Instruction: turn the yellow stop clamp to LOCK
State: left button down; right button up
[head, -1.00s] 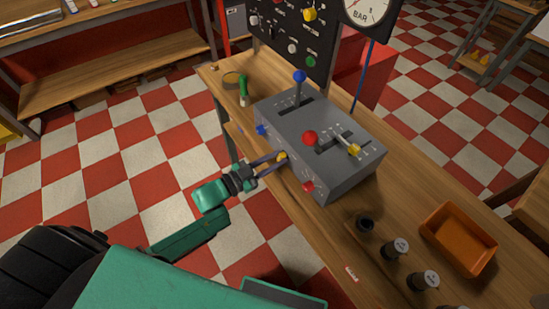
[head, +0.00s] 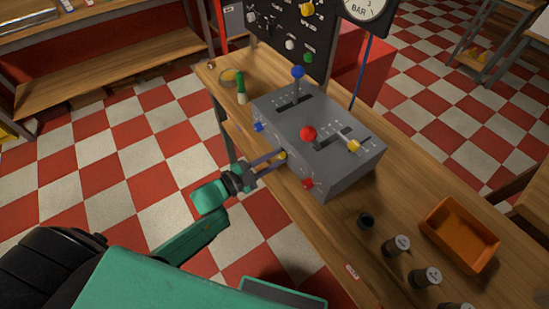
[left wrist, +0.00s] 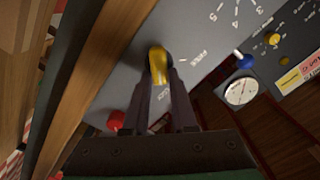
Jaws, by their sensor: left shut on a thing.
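A grey lever box (head: 330,165) sits on the wooden bench. The yellow stop clamp (head: 282,155) is on its front face, between a blue knob (head: 258,127) and a red knob (head: 308,183). My left gripper (head: 278,158) reaches it from the left and is shut on it. In the left wrist view, the yellow clamp (left wrist: 158,65) lies between the two dark fingertips (left wrist: 160,85). Small lettering shows beside it on the grey face; the words are too blurred to read surely. My right gripper is out of view.
Red (head: 308,134), blue (head: 298,72) and yellow (head: 353,146) lever handles stand on the box top. An orange tray (head: 430,234) and several dark cylinders are on the bench at right. A green-handled item (head: 241,90) lies at the far left end. Open floor lies left of the bench.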

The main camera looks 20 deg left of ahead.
pick_arm(q)
jog(key=c, duration=0.7)
grip_release()
jog(key=b+v, duration=0.1)
jog(key=v, duration=1.3)
jog(key=shift+s+a, duration=0.2)
jog(key=shift+s, duration=0.1)
